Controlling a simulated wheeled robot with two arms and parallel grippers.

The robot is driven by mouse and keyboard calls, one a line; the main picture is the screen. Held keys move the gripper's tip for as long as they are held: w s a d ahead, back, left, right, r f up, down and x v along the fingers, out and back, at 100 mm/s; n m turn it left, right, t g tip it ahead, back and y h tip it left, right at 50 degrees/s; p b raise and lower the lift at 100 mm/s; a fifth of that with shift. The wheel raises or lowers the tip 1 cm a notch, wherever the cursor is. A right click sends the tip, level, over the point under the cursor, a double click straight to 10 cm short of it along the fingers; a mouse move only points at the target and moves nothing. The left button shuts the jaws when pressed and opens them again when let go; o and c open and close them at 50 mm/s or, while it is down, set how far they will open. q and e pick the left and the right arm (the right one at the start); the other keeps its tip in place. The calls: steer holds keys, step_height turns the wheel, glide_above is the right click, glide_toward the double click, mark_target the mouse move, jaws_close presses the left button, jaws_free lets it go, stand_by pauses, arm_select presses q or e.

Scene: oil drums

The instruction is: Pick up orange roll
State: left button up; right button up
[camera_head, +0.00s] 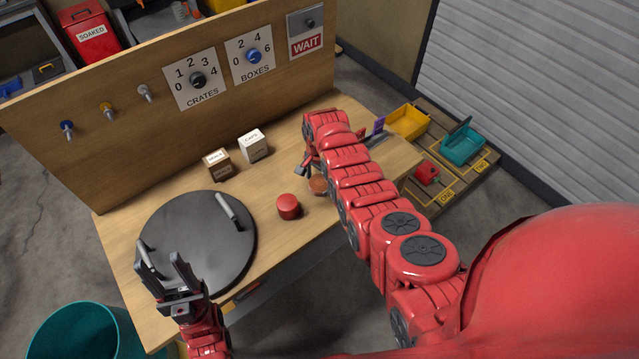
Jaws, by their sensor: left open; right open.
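An orange-brown round piece (317,186), which looks like the orange roll, lies on the wooden bench (272,178), partly hidden by my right arm. My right gripper (303,171) is open beside it, just to its upper left. The arm hides much of that gripper, and I cannot tell whether it touches the roll. My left gripper (161,260) is open and empty, its fingers pointing up in front of the black round lid (195,240).
A red cylinder (288,206) stands left of the roll. A teal bin (72,332) is at lower left. Yellow (408,122) and teal (462,146) crates sit at right.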

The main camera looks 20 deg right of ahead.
steer(key=c, duration=1.3)
steer(key=shift+o, duration=0.2)
steer(key=shift+r, duration=0.1)
